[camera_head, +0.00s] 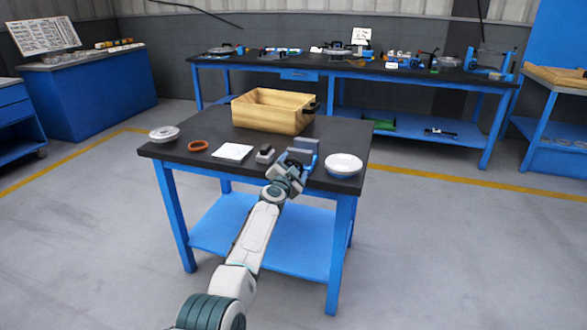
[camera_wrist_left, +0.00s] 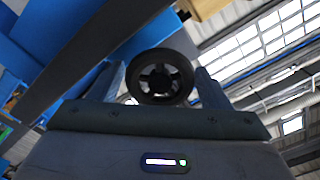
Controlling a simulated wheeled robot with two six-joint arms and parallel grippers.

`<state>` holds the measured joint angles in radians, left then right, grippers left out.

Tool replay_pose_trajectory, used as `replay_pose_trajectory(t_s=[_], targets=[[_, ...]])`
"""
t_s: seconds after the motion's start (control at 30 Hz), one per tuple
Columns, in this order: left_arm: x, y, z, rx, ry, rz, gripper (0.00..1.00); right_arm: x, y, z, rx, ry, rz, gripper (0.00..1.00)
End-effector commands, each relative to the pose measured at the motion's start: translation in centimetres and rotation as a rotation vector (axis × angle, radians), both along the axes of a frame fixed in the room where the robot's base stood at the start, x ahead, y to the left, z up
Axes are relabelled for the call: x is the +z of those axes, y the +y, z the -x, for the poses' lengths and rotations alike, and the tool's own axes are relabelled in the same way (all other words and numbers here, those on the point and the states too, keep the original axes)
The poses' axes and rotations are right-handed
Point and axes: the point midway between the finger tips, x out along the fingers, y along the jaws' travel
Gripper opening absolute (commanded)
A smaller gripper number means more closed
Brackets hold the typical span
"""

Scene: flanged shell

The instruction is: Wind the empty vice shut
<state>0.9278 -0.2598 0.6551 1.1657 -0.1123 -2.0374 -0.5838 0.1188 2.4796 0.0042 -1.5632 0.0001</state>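The blue and grey vice (camera_head: 304,146) stands near the front right edge of the dark-topped table. My left gripper (camera_head: 286,168) is at the near side of the vice and hides part of it. In the left wrist view the vice's dark spoked handwheel (camera_wrist_left: 160,77) is framed between the two fingers of my left gripper (camera_wrist_left: 161,84). The fingers are wide apart, one on each side of the wheel. I see no clear grip on its rim, and whether a finger touches it is hard to tell. The jaw gap is too small to judge. My right gripper is not in view.
On the table (camera_head: 170,151) are a wooden crate (camera_head: 270,112), a white lidded dish (camera_head: 343,165), a white square (camera_head: 232,152), an orange ring (camera_head: 198,146), a small grey part (camera_head: 264,154) and another round dish (camera_head: 164,133). A cluttered bench (camera_head: 345,72) stands behind.

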Motion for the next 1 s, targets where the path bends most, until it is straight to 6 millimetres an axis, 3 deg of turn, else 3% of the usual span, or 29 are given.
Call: replay_pose_trajectory(t_s=[0.03, 0.17, 0.57, 1.0], targets=[[0.0, 0.0, 0.0, 0.000, 0.000, 0.000, 0.60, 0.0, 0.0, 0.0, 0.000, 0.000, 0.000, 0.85], [0.0, 0.0, 0.0, 0.000, 0.000, 0.000, 0.37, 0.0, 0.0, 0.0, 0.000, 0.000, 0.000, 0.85], [-0.1, 0.0, 0.0, -0.001, 0.023, 0.069, 0.37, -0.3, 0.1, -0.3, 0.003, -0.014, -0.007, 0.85], [-0.2, 0.0, 0.0, -0.001, 0.133, 0.408, 0.37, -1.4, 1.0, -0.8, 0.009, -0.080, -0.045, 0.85]])
